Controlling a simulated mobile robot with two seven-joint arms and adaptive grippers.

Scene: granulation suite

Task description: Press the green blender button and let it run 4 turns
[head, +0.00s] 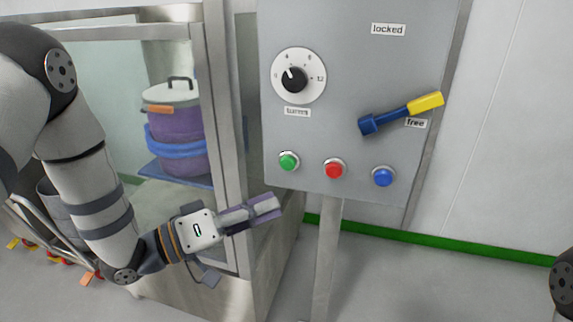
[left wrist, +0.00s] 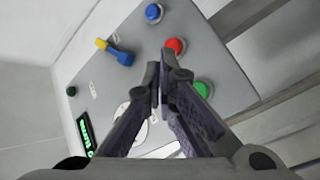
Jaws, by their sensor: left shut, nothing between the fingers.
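The green button (head: 289,161) is on the lower left of a grey control panel (head: 340,110). My left gripper (head: 278,204) is shut and empty, below and slightly left of the green button, apart from it in the picture. In the left wrist view the green button (left wrist: 202,89) shows right of the fingertips (left wrist: 160,76); the gap in depth is hard to tell. The turns dial (head: 293,79) has its white mark pointing up and left, near the 4. Behind a framed enclosure stands a purple drum (head: 180,145) with blue bands and a pale lid. My right gripper is not seen.
A red button (head: 335,168) and a blue button (head: 383,177) sit right of the green one. A blue lever with a yellow end (head: 425,103) lies by the "free" label. The enclosure's metal post (head: 223,120) stands just left of the panel. A green-lit display (left wrist: 84,134) is partly visible.

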